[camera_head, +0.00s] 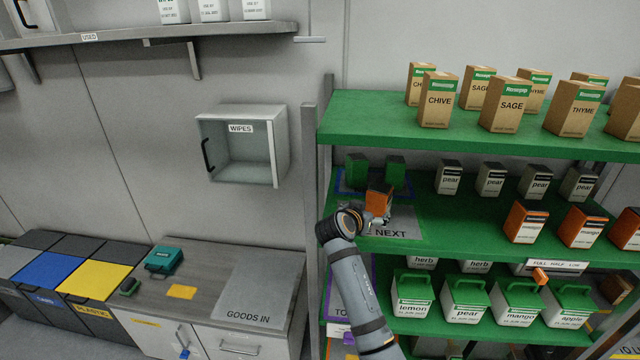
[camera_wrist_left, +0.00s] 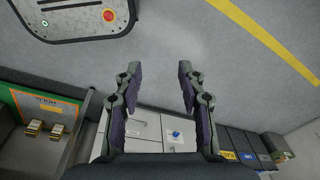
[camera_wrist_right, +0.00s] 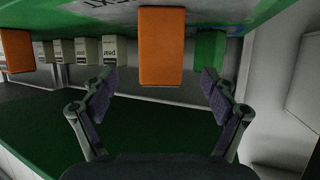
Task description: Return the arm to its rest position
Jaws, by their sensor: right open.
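My right gripper (camera_head: 378,222) is at the middle green shelf, at the end of my grey arm. In the right wrist view the gripper (camera_wrist_right: 158,84) is open, its two fingers well apart with nothing between the tips. An orange box (camera_head: 377,201) stands at the grey NEXT mat (camera_head: 405,222), right by the gripper. In the right wrist view this box (camera_wrist_right: 162,45) shows beyond the fingertips, apart from them. My left gripper (camera_wrist_left: 157,75) is open and empty over the floor in the left wrist view; the head view does not show it.
Two green boxes (camera_head: 396,170) stand behind the orange box. Pear boxes (camera_head: 490,180) and other orange boxes (camera_head: 525,222) fill the shelf to the right. A shelf post (camera_head: 309,180) and the upper green shelf (camera_head: 400,118) are close. The GOODS IN mat (camera_head: 255,293) is bare.

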